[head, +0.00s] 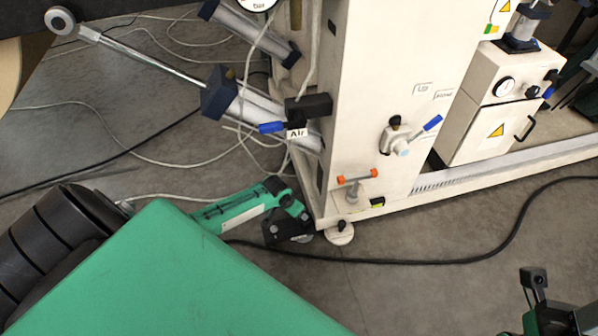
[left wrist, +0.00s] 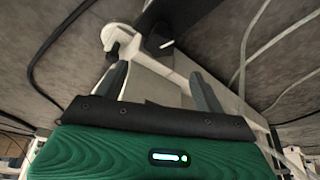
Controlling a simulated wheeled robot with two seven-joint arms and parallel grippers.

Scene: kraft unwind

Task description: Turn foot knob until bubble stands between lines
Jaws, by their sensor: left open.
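The machine's near corner stands on a pale round foot (head: 340,238) with a small black knob (head: 341,226) above it. A small yellow-green level vial (head: 377,203) sits low on the machine's front; its bubble is too small to read. My left gripper (head: 304,236) is just left of the foot, low over the floor, apart from the knob as far as I can tell. In the left wrist view its two dark fingers (left wrist: 158,76) are spread, with pale machine parts beyond them and nothing held. My right gripper (head: 536,290) shows only partly at the lower right; its fingers are unclear.
The white machine cabinet (head: 352,95) rises above the foot, with an orange-ended handle (head: 357,177) and a blue-levered valve (head: 403,140). A blue Air lever (head: 272,127) sticks out left. A black cable (head: 450,261) crosses the floor. Pale hoses lie at left.

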